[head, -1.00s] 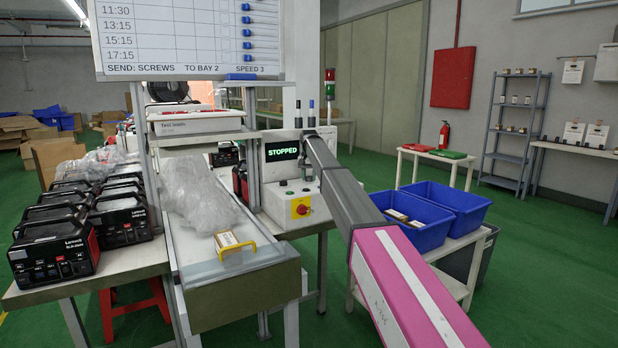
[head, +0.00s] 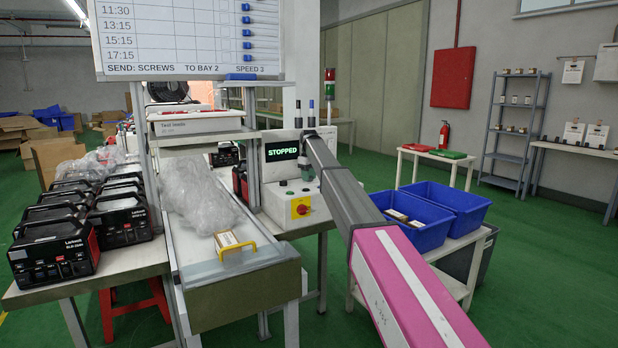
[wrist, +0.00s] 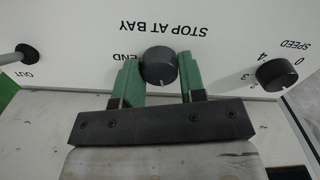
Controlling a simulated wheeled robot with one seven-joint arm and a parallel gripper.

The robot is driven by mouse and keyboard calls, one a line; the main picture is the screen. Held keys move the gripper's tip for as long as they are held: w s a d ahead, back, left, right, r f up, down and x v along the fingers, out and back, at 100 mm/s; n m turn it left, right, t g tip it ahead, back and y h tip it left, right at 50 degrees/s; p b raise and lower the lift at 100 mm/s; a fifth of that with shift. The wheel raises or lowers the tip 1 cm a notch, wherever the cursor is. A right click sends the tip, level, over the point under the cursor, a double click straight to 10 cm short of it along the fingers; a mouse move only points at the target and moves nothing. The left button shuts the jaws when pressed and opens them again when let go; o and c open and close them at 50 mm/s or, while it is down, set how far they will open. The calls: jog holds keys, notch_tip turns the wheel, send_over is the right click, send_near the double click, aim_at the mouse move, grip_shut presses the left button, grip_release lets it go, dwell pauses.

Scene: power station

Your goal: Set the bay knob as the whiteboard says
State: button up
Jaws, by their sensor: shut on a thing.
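The bay knob (wrist: 160,67) is a round black knob on a white panel, under the upside-down label STOP AT BAY in the wrist view. A pale pointer line shows near its lower edge. END is printed to its left; other position marks are hidden by the fingers. My gripper (wrist: 158,75) has its green fingers on both sides of the knob, shut on it. The whiteboard (head: 190,40) in the head view reads SEND: SCREWS TO BAY 2, SPEED 3.
The speed knob (wrist: 277,75) is right of my gripper, and the OUT lever (wrist: 27,54) is at the left. The control box (head: 290,200) has a red switch (head: 301,208) and a display (head: 282,152) reading STOPPED. A conveyor (head: 235,250) stands left of my arm, blue bins (head: 435,240) right.

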jog(key=shift+n, duration=1.2)
jog(key=o, duration=0.9)
notch_tip(320, 180, up, 11)
jog(key=shift+f, duration=0.1)
jog(key=shift+s, duration=0.1)
